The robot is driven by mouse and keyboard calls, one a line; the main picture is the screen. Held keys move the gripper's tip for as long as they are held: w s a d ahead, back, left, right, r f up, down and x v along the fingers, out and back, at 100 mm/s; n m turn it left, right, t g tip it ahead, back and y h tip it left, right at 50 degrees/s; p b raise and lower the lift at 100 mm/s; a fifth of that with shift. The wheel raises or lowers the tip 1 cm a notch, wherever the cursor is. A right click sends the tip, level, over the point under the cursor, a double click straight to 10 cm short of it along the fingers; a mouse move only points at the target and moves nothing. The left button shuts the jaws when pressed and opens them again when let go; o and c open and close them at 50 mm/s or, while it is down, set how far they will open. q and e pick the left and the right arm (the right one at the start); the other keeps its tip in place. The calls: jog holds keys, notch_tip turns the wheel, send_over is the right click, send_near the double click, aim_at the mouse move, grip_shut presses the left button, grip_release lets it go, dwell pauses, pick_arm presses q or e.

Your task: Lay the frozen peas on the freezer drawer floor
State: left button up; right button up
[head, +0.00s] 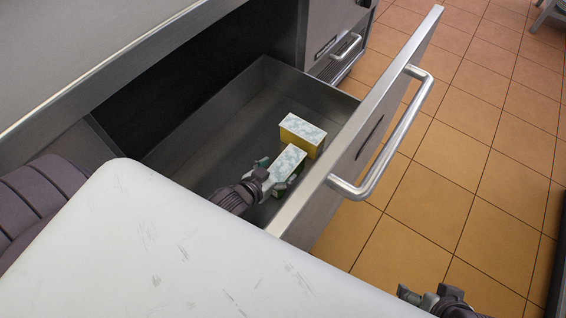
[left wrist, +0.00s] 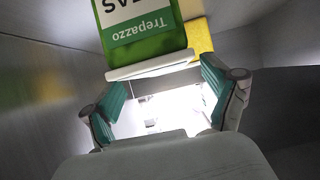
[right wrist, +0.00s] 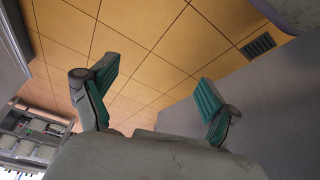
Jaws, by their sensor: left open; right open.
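A green pack (head: 289,163) with a frosty white top stands on the floor of the open drawer (head: 215,145). I cannot tell from its label whether it is the frozen peas. My left gripper (head: 266,174) is at its near left end. In the left wrist view the green pack (left wrist: 143,30), with part of the word "Trepazzo" panel in view, lies just beyond the fingers of the left gripper (left wrist: 163,92), which are spread with nothing between them. My right gripper (head: 428,297), also seen in the right wrist view (right wrist: 155,92), is open and empty outside the drawer.
A yellow box (head: 302,131) with a frosty top stands close behind the green pack. The drawer front has a long bar handle (head: 400,135). A white worktop (head: 190,250) covers the near side. The drawer's left part is bare; the tiled floor (head: 480,140) is clear.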

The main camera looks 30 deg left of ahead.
pick_arm(q)
jog(key=v, duration=0.3)
jog(key=shift+w+r+p, duration=0.1)
jog(key=shift+p, duration=0.2)
jog(key=shift+p+v, duration=0.6)
jog(key=shift+v, duration=2.1)
pick_arm(e)
jog(key=shift+s+d+r+g, duration=0.2)
jog(key=shift+s+r+g, duration=0.25)
jog(key=shift+s, duration=0.2)
jog(key=shift+r, duration=0.1)
